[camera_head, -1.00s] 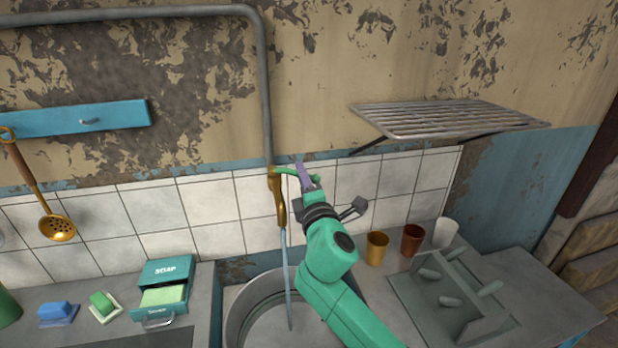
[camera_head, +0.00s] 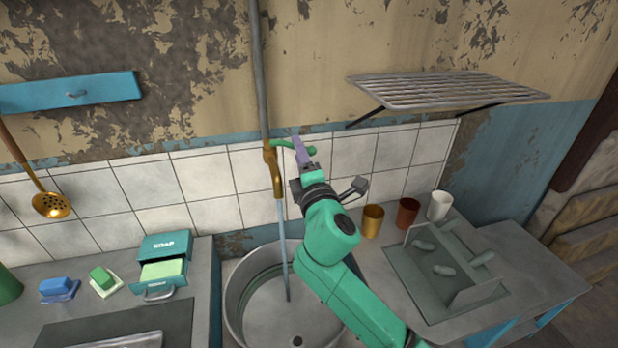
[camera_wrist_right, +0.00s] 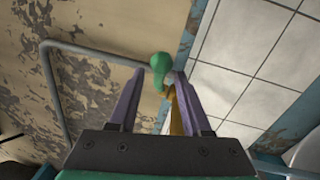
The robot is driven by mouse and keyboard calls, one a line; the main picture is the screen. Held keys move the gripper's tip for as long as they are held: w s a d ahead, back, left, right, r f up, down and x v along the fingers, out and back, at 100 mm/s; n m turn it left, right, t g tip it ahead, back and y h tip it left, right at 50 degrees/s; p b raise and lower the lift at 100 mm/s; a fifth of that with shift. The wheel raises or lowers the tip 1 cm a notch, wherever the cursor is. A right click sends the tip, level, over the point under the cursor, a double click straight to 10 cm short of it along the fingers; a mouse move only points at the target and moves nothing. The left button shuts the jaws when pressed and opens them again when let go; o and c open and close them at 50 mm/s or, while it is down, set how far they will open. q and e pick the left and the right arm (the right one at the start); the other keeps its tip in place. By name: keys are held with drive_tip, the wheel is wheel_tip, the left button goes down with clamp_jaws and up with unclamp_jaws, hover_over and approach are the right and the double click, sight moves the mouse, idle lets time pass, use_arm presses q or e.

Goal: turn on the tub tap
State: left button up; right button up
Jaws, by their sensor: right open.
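The brass tap (camera_head: 273,172) hangs at the end of the grey wall pipe (camera_head: 257,80). Its green handle (camera_head: 283,143) points right and passes by the purple fingers of my right gripper (camera_head: 302,152). In the right wrist view, the round green handle end (camera_wrist_right: 160,62) shows between the tips of my open right gripper (camera_wrist_right: 160,78), with a gap to the fingers. A thin bluish column (camera_head: 282,240), looking like running water, reaches from the tap into the round metal tub (camera_head: 232,310). My left gripper is not in view.
A wire rack (camera_head: 445,90) juts from the wall at upper right. Gold (camera_head: 372,221), brown (camera_head: 407,212) and white (camera_head: 440,205) cups stand right of the tub, near a grey drying tray (camera_head: 432,302). A teal soap box (camera_head: 165,247) and soaps sit at left.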

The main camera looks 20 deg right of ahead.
drive_tip(key=s+f+b, duration=0.1)
drive_tip(key=s+b, duration=0.1)
drive_tip(key=s, duration=1)
drive_tip(key=shift+f+b, duration=0.35)
drive_tip(key=shift+b, duration=0.05)
